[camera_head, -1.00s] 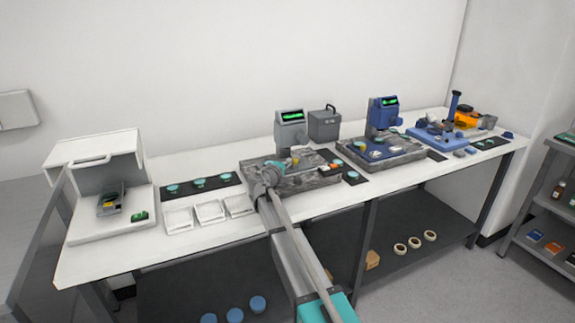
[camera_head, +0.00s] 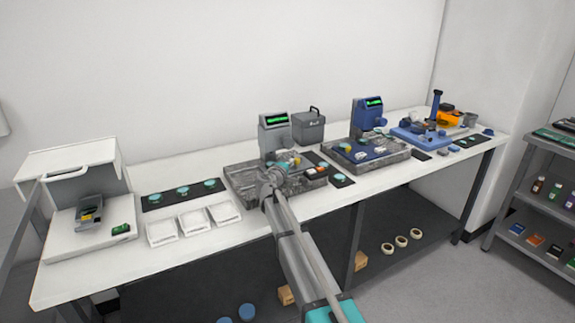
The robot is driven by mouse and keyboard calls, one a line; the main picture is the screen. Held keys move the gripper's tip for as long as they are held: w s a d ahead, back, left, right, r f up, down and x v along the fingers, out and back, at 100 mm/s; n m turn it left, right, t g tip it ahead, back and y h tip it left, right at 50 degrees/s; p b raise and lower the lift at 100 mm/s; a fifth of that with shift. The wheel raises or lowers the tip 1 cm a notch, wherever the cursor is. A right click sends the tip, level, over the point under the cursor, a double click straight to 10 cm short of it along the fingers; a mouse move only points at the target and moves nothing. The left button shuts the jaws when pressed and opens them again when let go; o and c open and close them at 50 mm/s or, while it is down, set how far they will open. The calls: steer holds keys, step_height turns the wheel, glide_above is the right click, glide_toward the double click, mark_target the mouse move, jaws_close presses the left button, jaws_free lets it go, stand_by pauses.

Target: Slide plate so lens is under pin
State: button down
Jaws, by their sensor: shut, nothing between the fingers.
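A grey instrument (camera_head: 274,133) with a green lit display stands on a speckled grey stone base (camera_head: 240,184). My arm reaches in from below, and my gripper (camera_head: 285,166) is over this base, in front of the instrument, shut and empty. Whether my gripper touches anything there cannot be told. A second, blue instrument (camera_head: 368,113) stands to the right on a similar stone base (camera_head: 395,156) with a dark blue plate (camera_head: 375,155).
Dark mats (camera_head: 155,202) with teal discs and white trays (camera_head: 192,221) lie left of the base. A grey box (camera_head: 308,127) stands behind. A blue fixture (camera_head: 420,137) is at the far right. A white open-fronted unit (camera_head: 65,225) fills the bench's left end.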

steer(key=shift+d, duration=0.25)
steer(key=shift+s+a, duration=0.25)
steer(key=shift+a, duration=0.5)
steer(key=shift+s+a+r, duration=0.1)
steer(key=shift+s+a, duration=0.1)
steer(key=shift+a, duration=0.4)
steer(key=shift+s+a, duration=0.2)
steer(key=shift+a, duration=0.4)
steer(key=v, duration=1)
steer(key=shift+s+a+p, duration=0.1)
steer(key=shift+a+p, duration=0.1)
steer(key=shift+p, duration=0.15)
